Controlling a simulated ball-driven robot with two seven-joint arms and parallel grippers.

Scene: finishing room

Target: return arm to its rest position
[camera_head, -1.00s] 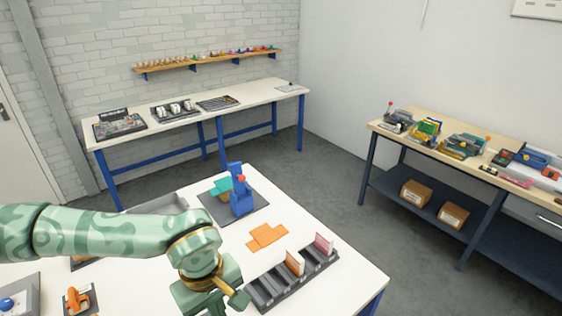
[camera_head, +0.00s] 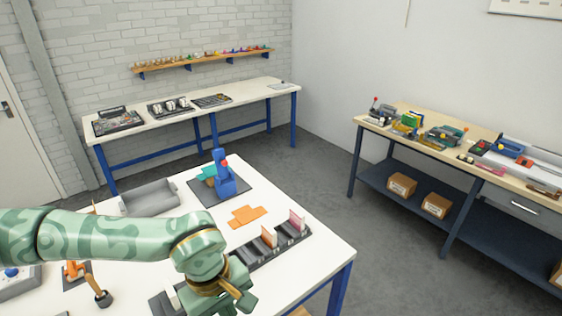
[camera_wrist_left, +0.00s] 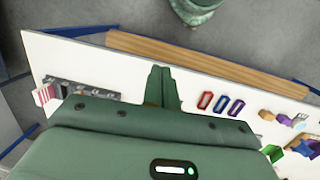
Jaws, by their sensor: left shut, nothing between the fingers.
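My left arm (camera_head: 125,236), patterned in green, comes in from the left in the head view and reaches across the near white table. Its wrist and hand hang over the near part of the table, beside the slotted rack (camera_head: 268,254), and hide part of it. In the left wrist view my left gripper (camera_wrist_left: 162,86) is shut with nothing between its fingers, above the table top. The rack shows there to its left. My right arm is not in view.
The near table (camera_head: 296,272) bears a blue clamp-like fixture (camera_head: 223,178), orange flat pieces (camera_head: 247,216) and a grey tray (camera_head: 150,198). In the wrist view several coloured rings (camera_wrist_left: 221,104) lie right of the gripper. A workbench (camera_head: 480,165) stands right; open floor lies between.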

